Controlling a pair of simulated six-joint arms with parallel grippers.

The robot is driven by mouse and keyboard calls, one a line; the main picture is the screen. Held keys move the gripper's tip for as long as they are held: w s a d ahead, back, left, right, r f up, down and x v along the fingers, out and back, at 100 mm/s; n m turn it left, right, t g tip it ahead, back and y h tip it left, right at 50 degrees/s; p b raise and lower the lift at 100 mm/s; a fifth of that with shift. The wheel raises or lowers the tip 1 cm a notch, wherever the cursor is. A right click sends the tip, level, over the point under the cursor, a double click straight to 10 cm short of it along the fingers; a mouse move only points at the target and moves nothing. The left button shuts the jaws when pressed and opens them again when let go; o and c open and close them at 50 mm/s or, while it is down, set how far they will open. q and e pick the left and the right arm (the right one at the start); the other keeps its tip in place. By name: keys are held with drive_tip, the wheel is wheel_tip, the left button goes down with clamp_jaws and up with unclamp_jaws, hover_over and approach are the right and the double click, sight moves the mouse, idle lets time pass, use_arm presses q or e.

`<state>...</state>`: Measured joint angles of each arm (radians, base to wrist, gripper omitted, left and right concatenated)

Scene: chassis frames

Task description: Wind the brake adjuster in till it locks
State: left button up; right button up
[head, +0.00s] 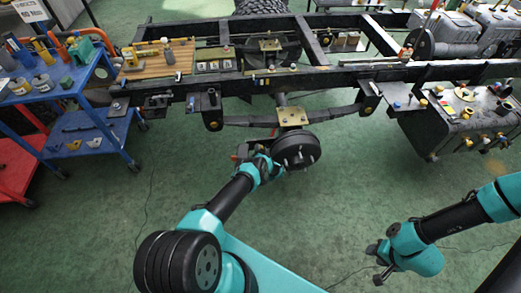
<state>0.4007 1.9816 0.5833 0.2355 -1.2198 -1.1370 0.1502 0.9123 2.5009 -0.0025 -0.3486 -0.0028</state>
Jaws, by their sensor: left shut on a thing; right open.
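A black brake drum (297,151) with studs on its face sits at the axle end, under the chassis frame (335,78). My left gripper (264,154) is at the drum's left side, low by the axle. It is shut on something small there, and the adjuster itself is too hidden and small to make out. A reddish part (240,151) shows just left of the gripper. My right gripper (376,262) is open and empty over the green floor at the lower right, well apart from the drum.
A blue tool cart (68,90) with tools and cups stands at the left, beside a red cart (20,170). A leaf spring (245,121) runs above the drum. A dark tank (455,120) hangs at the right. The floor between my arms is clear.

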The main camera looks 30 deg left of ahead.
use_arm(q)
drive_tip(key=shift+m, duration=0.3)
drive_tip(key=o, duration=0.9)
drive_tip(key=shift+o, duration=0.2)
drive_tip(key=shift+s+d, duration=0.1)
drive_tip(key=v, duration=1.7)
drive_tip(key=shift+s, duration=0.1)
